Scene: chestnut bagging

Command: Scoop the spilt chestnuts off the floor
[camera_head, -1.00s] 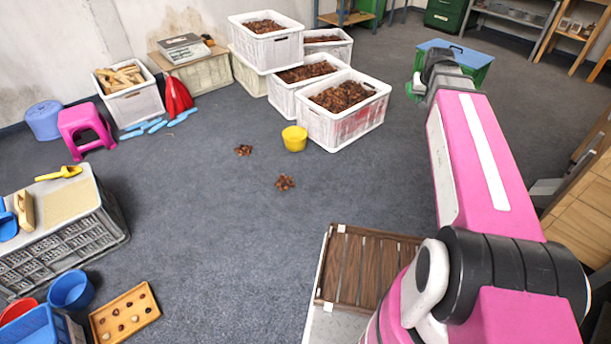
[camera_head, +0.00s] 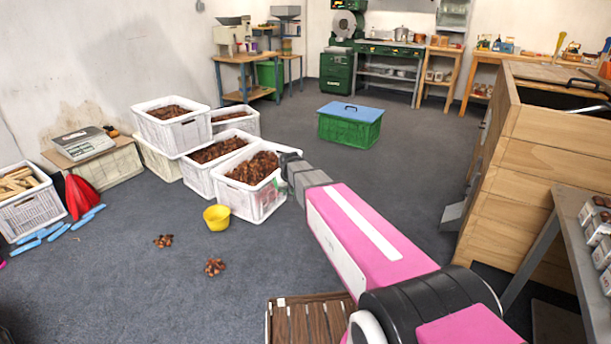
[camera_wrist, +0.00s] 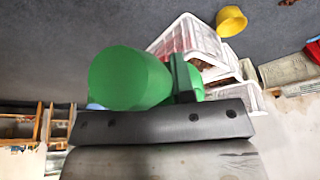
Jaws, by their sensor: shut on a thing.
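Two small piles of spilt brown chestnuts lie on the grey floor, one pile (camera_head: 163,241) left of the other pile (camera_head: 214,267). My gripper (camera_head: 284,174) is in front of the nearest white chestnut crate, to the right of both piles and apart from them. In the wrist view my gripper (camera_wrist: 184,88) is shut on a green scoop (camera_wrist: 130,78) with a rounded end. Only a sliver of green shows at the gripper in the head view. The inside of the scoop is hidden, so I cannot tell whether it holds anything.
A yellow bucket (camera_head: 217,219) stands behind the piles, beside white crates (camera_head: 243,203) full of chestnuts. A slatted brown wooden surface (camera_head: 305,320) is at the front. A green box with a blue lid (camera_head: 349,126) stands farther back. The floor around the piles is clear.

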